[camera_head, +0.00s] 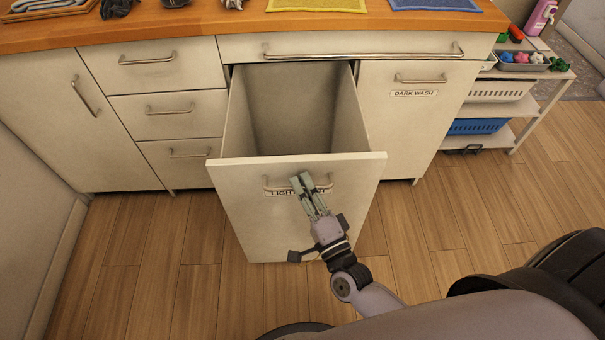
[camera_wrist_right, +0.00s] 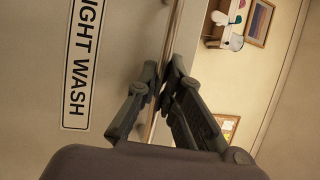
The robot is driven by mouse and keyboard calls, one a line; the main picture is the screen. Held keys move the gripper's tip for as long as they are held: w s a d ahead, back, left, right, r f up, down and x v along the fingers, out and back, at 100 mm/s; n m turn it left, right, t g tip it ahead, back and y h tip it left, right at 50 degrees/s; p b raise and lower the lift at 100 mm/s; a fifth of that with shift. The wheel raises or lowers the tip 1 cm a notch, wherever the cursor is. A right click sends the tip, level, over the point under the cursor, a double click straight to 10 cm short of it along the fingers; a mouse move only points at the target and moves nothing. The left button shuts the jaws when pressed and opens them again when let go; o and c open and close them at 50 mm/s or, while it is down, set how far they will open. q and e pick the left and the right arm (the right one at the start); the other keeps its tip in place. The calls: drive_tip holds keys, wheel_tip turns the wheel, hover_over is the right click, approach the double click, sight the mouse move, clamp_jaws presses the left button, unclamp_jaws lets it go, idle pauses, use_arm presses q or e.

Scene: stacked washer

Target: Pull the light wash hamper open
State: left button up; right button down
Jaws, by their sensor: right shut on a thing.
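The light wash hamper (camera_head: 240,215) is a white pull-out bin under the counter. It stands well out from the cabinet, and its inside looks empty. Its bar handle (camera_head: 275,188) runs across the upper front, above the label. The label is partly covered by my gripper in the head view and reads "IGHT WASH" in the right wrist view (camera_wrist_right: 82,60). My right gripper (camera_head: 302,182) is shut on the handle. In the right wrist view its fingers (camera_wrist_right: 162,85) close around the bar. My left gripper is not in view.
The dark wash hamper (camera_head: 412,120) is shut to the right. Drawers (camera_head: 170,112) and a cupboard door on the left are shut. A shelf unit (camera_head: 520,100) with baskets stands at the right. The wooden floor (camera_head: 130,260) in front is clear.

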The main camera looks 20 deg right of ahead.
idle(0.3)
drive_tip(key=c, duration=2)
unclamp_jaws()
drive_tip(key=v, duration=1.2)
drive_tip(key=shift+f, duration=0.1)
